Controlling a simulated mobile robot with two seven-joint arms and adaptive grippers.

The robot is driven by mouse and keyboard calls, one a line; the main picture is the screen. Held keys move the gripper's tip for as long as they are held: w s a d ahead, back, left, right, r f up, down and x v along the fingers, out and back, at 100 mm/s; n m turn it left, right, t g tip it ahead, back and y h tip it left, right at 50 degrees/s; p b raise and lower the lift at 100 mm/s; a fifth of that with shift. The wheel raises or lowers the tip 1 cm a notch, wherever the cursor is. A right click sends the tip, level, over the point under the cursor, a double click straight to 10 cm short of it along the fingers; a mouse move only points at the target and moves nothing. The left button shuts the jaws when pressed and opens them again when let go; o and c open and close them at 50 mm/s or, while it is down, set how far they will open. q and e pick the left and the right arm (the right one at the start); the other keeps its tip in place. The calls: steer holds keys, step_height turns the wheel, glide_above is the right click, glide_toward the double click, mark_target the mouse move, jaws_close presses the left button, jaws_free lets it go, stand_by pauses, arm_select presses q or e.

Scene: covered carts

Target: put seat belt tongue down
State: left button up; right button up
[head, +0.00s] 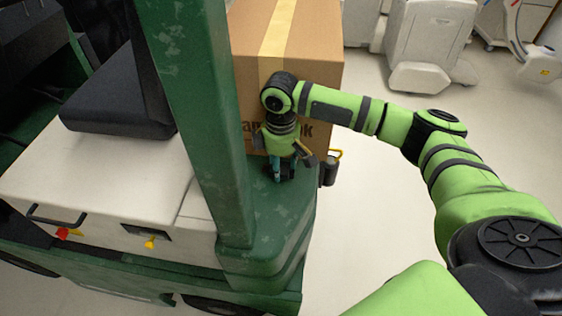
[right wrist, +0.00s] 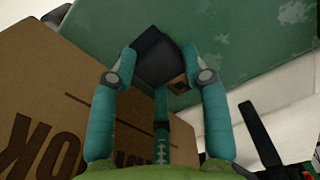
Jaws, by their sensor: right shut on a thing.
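My right gripper (head: 283,172) points down over the green rear deck (head: 262,222) of the cart, in front of the cardboard box. In the right wrist view the teal fingers of this gripper (right wrist: 160,68) are shut on a dark block with a small tan, slotted end, which I take to be the seat belt tongue (right wrist: 153,50). The green deck (right wrist: 250,35) lies just beyond it; I cannot tell if they touch. In the head view the tongue is mostly hidden by the gripper. My left gripper is not in view.
A large cardboard box (head: 320,70) stands close behind my right gripper. A green post (head: 190,110) rises left of it, beside a black seat (head: 115,95). A dark cylinder with a yellow handle (head: 328,170) is right of the gripper. Light floor (head: 385,200) is clear to the right.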

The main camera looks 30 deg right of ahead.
mark_target(281, 168)
steer(key=shift+f, duration=0.35)
steer(key=shift+f, duration=0.1)
steer(key=shift+f, duration=0.25)
steer(key=o, duration=1.2)
steer(key=shift+f, duration=0.1)
steer(key=shift+r+b, duration=1.5)
steer(key=shift+r, duration=5)
steer(key=shift+f, duration=0.1)
